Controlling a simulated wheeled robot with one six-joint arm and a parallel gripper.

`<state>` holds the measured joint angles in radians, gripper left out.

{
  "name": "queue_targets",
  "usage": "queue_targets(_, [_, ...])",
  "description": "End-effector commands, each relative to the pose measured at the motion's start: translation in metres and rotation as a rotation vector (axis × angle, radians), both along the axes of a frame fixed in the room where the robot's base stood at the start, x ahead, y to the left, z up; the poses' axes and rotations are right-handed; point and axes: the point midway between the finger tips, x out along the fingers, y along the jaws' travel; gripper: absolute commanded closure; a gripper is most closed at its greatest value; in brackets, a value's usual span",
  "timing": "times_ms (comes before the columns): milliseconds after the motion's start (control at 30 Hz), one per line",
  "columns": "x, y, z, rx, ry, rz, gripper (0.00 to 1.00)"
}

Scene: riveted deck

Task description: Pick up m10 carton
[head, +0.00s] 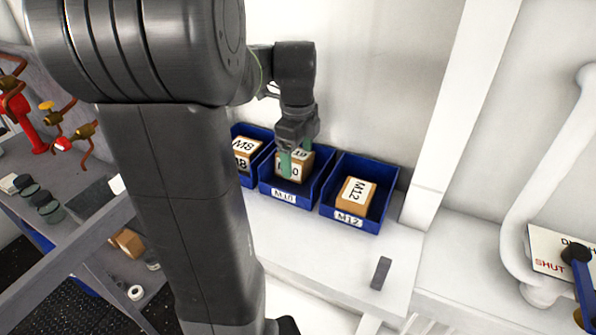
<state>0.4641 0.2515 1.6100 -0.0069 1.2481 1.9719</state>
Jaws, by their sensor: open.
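The M10 carton (302,166) is a small brown box with a white label, sitting in the middle blue bin, whose front label (284,196) reads M10. My gripper (296,160) points down into this bin, with its greenish fingers at the carton. The fingers are open and partly cover the label. I cannot tell whether they touch the carton.
An M8 carton (246,147) sits in the blue bin on the left, partly hidden by my arm. An M12 carton (357,190) lies in the right blue bin (390,190). A dark grey block (381,273) lies on the white ledge in front. A white wall rises behind the bins.

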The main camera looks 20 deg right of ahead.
Motion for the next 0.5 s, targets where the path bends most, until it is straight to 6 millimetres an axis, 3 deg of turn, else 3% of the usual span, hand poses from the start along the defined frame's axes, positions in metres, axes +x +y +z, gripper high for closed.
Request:
queue_targets(33, [-0.007, 0.005, -0.024, 0.032, 0.038, -0.002, 0.15])
queue_targets(200, [-0.007, 0.004, -0.05, 0.034, 0.042, -0.002, 0.15])
queue_targets(500, [-0.005, 0.002, -0.054, 0.024, 0.03, -0.001, 0.15])
